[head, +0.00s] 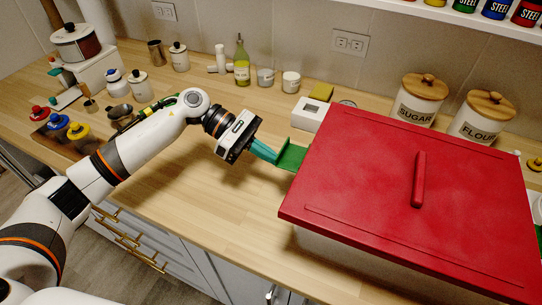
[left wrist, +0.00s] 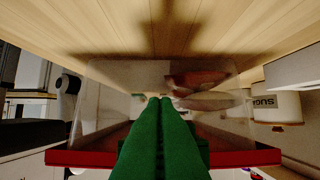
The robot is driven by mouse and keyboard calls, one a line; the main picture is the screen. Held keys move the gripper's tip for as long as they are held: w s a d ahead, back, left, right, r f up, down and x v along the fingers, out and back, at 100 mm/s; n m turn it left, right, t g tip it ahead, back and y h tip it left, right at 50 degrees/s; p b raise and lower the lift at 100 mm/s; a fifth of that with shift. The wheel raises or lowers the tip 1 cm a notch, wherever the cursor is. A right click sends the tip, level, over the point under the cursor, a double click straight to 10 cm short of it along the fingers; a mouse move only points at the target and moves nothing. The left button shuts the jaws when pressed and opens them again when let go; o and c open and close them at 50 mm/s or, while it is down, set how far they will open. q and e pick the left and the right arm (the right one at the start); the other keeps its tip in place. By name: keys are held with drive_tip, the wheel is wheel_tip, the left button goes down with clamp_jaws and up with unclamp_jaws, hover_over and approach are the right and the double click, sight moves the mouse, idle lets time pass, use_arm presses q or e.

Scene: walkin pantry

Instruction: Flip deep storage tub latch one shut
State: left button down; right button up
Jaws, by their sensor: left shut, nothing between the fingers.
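The deep storage tub has a red lid (head: 360,190) with a raised handle and stands on the counter at right. Its green latch (head: 292,156) sticks outward from the lid's left edge. My left gripper (head: 265,151) is shut, its teal fingers reaching to the latch's outer edge; whether they touch it I cannot tell. In the left wrist view the shut fingers (left wrist: 160,100) point at the clear tub wall (left wrist: 110,75), with the red lid edge (left wrist: 80,157) below. The latch is mostly hidden behind the fingers there. My right gripper is not in view.
A white box (head: 308,113) with a yellow sponge (head: 321,91) stands behind the latch. Sugar (head: 418,100) and flour (head: 482,118) canisters stand behind the tub. A bottle (head: 241,64) and cups stand along the wall. The counter (head: 215,190) in front of my left gripper is clear.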

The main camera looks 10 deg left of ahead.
sight(283, 148)
use_arm(q)
drive_tip(key=r+y, duration=0.1)
drive_tip(key=y, duration=0.1)
drive_tip(key=r+t+y, duration=0.1)
drive_tip(key=r+y, duration=0.1)
drive_tip(key=r+y+b, duration=0.1)
drive_tip(key=r+y, duration=0.1)
drive_tip(key=y, duration=0.1)
drive_tip(key=shift+d, duration=0.3)
drive_tip(key=d+r+b, duration=0.2)
drive_tip(key=shift+s+r+b, duration=0.25)
drive_tip(key=shift+r+b, duration=0.05)
drive_tip(key=shift+b, duration=0.1)
drive_tip(key=shift+r, duration=0.15)
drive_tip(key=shift+r+p, duration=0.5)
drive_tip(key=shift+r, duration=0.2)
